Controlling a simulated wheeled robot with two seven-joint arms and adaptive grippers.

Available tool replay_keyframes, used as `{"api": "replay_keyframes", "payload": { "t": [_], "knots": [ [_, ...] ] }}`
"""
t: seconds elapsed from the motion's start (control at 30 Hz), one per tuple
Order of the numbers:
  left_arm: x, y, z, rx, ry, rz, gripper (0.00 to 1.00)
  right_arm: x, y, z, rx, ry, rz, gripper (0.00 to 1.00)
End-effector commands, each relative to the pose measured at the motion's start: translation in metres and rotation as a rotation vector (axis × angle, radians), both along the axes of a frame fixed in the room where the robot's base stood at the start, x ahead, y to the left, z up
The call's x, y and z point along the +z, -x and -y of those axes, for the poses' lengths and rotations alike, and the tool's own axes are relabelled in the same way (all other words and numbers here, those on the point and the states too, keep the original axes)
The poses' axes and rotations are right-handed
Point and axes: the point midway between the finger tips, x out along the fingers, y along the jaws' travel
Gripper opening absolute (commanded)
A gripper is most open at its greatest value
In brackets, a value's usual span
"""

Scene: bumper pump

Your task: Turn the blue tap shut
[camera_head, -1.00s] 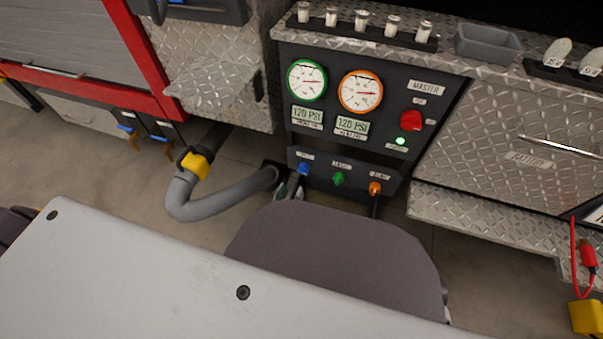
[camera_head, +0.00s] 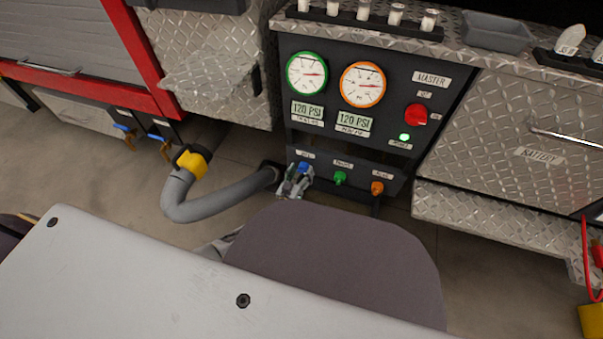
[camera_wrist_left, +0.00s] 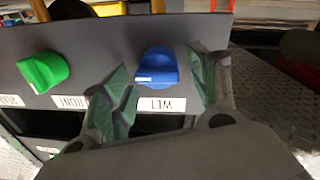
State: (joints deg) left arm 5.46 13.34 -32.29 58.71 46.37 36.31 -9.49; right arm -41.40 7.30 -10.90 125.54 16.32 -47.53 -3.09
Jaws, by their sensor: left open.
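The blue tap (camera_head: 304,167) is a round knob at the left end of the lower strip of the dark pump panel. It shows large in the left wrist view (camera_wrist_left: 157,66), with a pale mark on its grip. My left gripper (camera_head: 295,180) is at this tap. In the left wrist view the gripper (camera_wrist_left: 165,74) is open, with one green-padded finger on each side of the blue tap. Gaps show between the tap and both fingers, so it is not clasped. My right gripper is not in view.
A green knob (camera_head: 340,178) and an orange knob (camera_head: 377,188) sit right of the blue tap. A grey hose (camera_head: 215,202) with a yellow collar curves out at the left. Two gauges (camera_head: 307,73) and a red switch (camera_head: 416,114) are above. Small blue-handled valves (camera_head: 125,129) are far left.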

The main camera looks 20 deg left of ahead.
Motion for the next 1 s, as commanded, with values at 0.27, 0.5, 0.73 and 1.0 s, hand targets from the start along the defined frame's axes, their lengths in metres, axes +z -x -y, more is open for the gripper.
{"api": "replay_keyframes", "payload": {
  "t": [0.27,0.5,0.73,1.0],
  "knots": [
    [0.0,-0.0066,0.0008,0.0,0.0,-0.001,0.6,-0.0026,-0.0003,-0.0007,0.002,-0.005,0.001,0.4],
    [0.0003,-0.0065,0.0008,0.0,0.0,0.0,0.55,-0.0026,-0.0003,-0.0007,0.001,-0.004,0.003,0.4],
    [0.0004,-0.0065,0.0005,0.0,0.0,0.0,0.25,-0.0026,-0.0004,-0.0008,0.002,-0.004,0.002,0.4],
    [0.0001,-0.0065,-0.0002,0.001,0.006,0.0,0.17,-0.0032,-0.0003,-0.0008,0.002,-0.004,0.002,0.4]
  ]
}}
